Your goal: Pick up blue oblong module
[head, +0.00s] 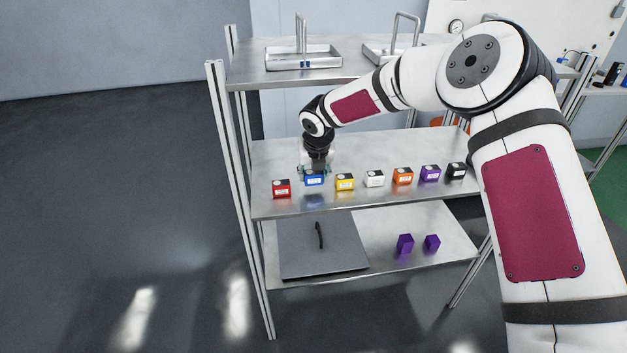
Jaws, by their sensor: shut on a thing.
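The blue oblong module (314,180) is a small blue block with a white label. It is at the middle shelf, second from the left in a row of coloured modules. My gripper (314,171) points down over it and is shut on it, with the fingers at its upper part. The module's front face shows below the fingers; its top is mostly hidden. A bluish reflection shows on the shelf below it. I cannot tell whether its base touches the shelf.
On the middle shelf (375,205), a red module (281,189) stands close left and a yellow module (345,182) close right. White, orange, purple and black modules continue rightward. The upper shelf (258,75) holds metal trays. The lower shelf holds a grey panel (305,255) and two purple blocks (405,244).

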